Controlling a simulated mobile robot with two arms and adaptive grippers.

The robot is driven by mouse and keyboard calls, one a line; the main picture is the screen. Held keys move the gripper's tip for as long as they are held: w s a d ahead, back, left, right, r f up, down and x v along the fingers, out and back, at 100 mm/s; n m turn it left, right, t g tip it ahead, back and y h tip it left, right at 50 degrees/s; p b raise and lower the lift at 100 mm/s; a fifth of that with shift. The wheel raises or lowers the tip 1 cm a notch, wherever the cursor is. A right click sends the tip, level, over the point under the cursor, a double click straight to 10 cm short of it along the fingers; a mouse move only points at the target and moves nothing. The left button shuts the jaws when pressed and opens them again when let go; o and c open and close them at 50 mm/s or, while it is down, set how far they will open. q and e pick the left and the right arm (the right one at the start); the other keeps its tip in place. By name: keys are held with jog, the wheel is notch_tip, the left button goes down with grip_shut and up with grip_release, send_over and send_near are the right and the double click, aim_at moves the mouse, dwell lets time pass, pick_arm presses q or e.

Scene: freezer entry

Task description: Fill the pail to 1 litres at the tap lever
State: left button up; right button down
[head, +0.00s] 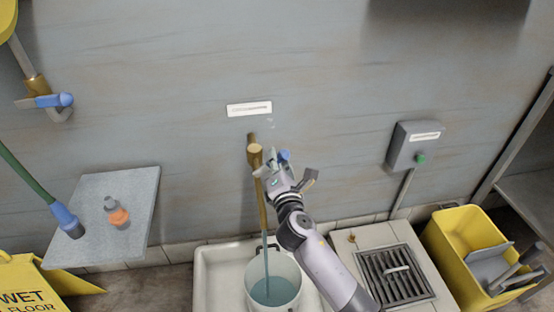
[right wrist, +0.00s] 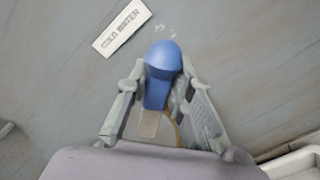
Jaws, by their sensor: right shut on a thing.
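The brass tap (head: 254,152) sticks out of the grey wall below a white label. Its blue tap lever (right wrist: 163,62) is between the fingers of my right gripper (right wrist: 163,88), which is shut on it. In the head view my right gripper (head: 283,166) is at the tap, hiding most of the lever. A thin stream of water (head: 266,250) falls into the pail (head: 290,265). The pale pail stands in the white basin (head: 213,270) with bluish water in it. I cannot read its level marks. My left gripper is out of view.
The label (right wrist: 122,28) reads cold water. Another blue-levered valve (head: 55,101) is at upper left. A grey board (head: 135,190) bears an orange-banded bottle (head: 116,214). A grey switch box (head: 410,148), floor grate (head: 395,290) and yellow mop bucket (head: 455,240) are at right.

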jog(key=shift+d+f, duration=0.1)
jog(key=shift+f, duration=0.2)
jog(key=c, duration=1.7)
grip_release()
jog(key=o, duration=0.4)
jog(key=shift+r, duration=0.25)
jog(key=shift+s, duration=0.1)
jog(key=s+d, duration=0.2)
jog(key=s, duration=0.9)
jog(key=shift+s+d, duration=0.15)
jog(key=shift+s, duration=0.15)
